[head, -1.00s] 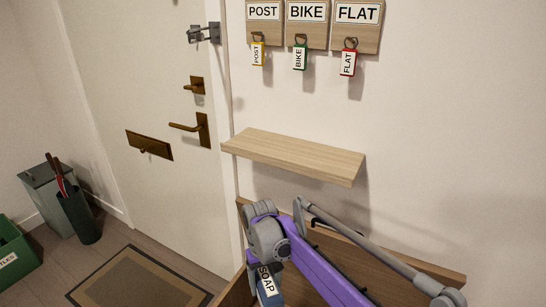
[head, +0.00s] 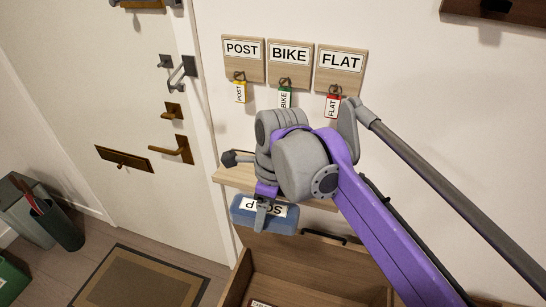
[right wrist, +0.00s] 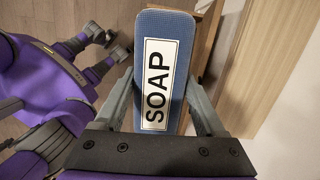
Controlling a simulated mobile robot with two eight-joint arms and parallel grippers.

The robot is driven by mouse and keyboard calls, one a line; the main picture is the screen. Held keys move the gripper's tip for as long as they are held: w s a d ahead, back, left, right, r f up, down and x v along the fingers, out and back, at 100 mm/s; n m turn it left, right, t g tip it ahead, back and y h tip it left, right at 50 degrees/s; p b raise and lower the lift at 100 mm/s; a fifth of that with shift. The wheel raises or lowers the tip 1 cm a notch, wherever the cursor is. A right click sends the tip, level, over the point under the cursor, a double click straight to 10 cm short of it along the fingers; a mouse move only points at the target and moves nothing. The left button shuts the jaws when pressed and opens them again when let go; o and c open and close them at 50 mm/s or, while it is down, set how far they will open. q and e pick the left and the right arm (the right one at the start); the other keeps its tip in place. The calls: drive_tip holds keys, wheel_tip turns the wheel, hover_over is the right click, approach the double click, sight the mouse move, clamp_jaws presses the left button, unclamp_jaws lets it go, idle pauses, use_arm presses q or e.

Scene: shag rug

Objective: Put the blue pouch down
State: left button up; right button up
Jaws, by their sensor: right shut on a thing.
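The blue pouch (head: 240,214) carries a white SOAP label, upside down in the head view. My right gripper (head: 263,216) is shut on it and holds it in the air, in front of and below the wooden shelf's left part in the picture. In the right wrist view the pouch (right wrist: 180,22) lies lengthwise between the two fingers of the right gripper (right wrist: 165,90), its SOAP label facing the camera. My left gripper is not in view.
The wooden wall shelf (head: 232,178) is partly hidden by my right arm. Below is an open wooden compartment (head: 310,270). Above hang tagged keys under POST (head: 244,60), BIKE (head: 290,66) and FLAT (head: 341,70) plaques. A door (head: 110,90) stands left, with a doormat (head: 140,280) before it.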

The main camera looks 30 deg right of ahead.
drive_tip(key=shift+d+r+m, duration=0.1)
drive_tip(key=shift+r+m, duration=0.3)
drive_tip(key=shift+r, duration=0.1)
drive_tip(key=w+d, duration=0.4)
drive_tip(key=d, duration=0.1)
drive_tip(key=w+d+f+p, duration=0.1)
drive_tip(key=w+d, duration=0.3)
drive_tip(key=d, duration=0.1)
drive_tip(key=w+d+f+p, duration=0.1)
drive_tip(key=w+d, duration=0.3)
drive_tip(key=d, duration=0.1)
drive_tip(key=shift+d+f, duration=0.15)
drive_tip(key=shift+f, duration=0.1)
drive_tip(key=shift+s+f, duration=0.1)
drive_tip(key=shift+f, duration=0.45)
drive_tip(key=f, duration=0.3)
drive_tip(key=shift+w+d+f, duration=0.1)
drive_tip(key=shift+w+f, duration=0.1)
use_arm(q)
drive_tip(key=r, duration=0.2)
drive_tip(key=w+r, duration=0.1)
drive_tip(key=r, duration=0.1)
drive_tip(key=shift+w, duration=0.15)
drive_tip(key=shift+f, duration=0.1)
use_arm(e)
drive_tip(key=shift+f, duration=0.1)
